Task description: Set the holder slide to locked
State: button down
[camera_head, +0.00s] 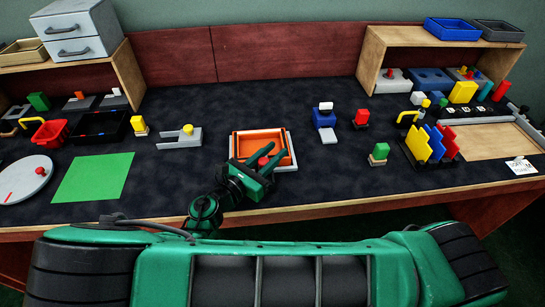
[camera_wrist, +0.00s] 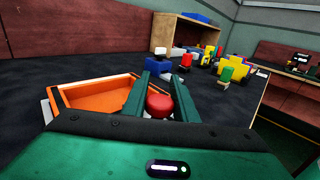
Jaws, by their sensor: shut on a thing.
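An orange tray (camera_head: 258,136) sits in a pale holder frame (camera_head: 292,152) at the front middle of the table. A round red knob (camera_wrist: 159,103) is at the tray's near right side; it also shows in the head view (camera_head: 263,161). My gripper (camera_head: 263,158) reaches over the holder from the front, its two green fingers either side of the red knob. It is shut on the knob; in the wrist view the fingers (camera_wrist: 160,88) flank it closely. My gripper hides the part below the knob, so I cannot tell the slide's position or any lock marking.
A grey bracket with a yellow knob (camera_head: 187,129) stands to the left. A blue block with a white top (camera_head: 324,116) and a green block (camera_head: 380,151) stand to the right. The dark table between them is clear.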

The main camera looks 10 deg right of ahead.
aim_at(259, 164)
jog(key=shift+w+a+r, duration=0.1)
jog(key=shift+w, duration=0.15)
jog(key=c, duration=1.5)
grip_release()
jog(key=shift+o, duration=0.2)
jog(key=shift+s, duration=0.1)
jog(key=v, duration=1)
jog(key=shift+s+a, duration=0.15)
jog(key=shift+a, duration=0.15)
